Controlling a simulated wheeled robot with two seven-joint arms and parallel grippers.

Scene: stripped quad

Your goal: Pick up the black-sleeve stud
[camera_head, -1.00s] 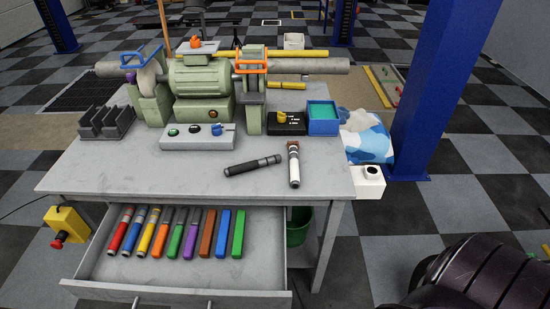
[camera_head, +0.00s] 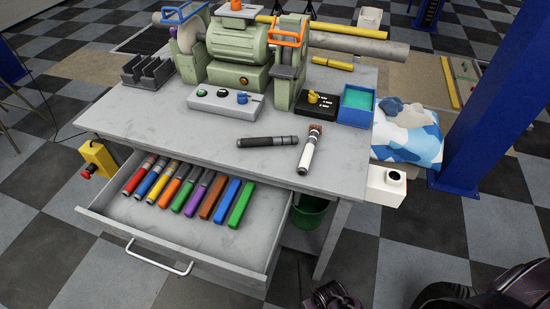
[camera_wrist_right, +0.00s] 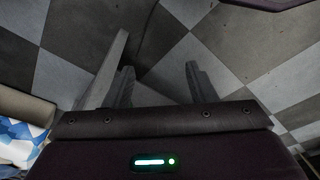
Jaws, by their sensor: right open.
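The black-sleeve stud (camera_head: 262,142) lies flat on the grey bench top (camera_head: 190,125), roughly left to right in the head view. A stud with a white sleeve and a brown end (camera_head: 310,149) lies just to its right, set at a steep angle. My right gripper (camera_wrist_right: 160,75) is open and empty in the right wrist view, with the checkered floor beyond its fingers. It is away from the stud. Dark parts of my right arm (camera_head: 475,290) show at the lower right of the head view. My left gripper is in neither current view.
A green grinder (camera_head: 238,50) and a grey switch box (camera_head: 225,100) stand behind the studs. The open drawer (camera_head: 145,225) below holds several coloured sticks. A blue tray (camera_head: 357,105) and a white box (camera_head: 386,186) are at the right. A blue post (camera_head: 490,110) rises farther right.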

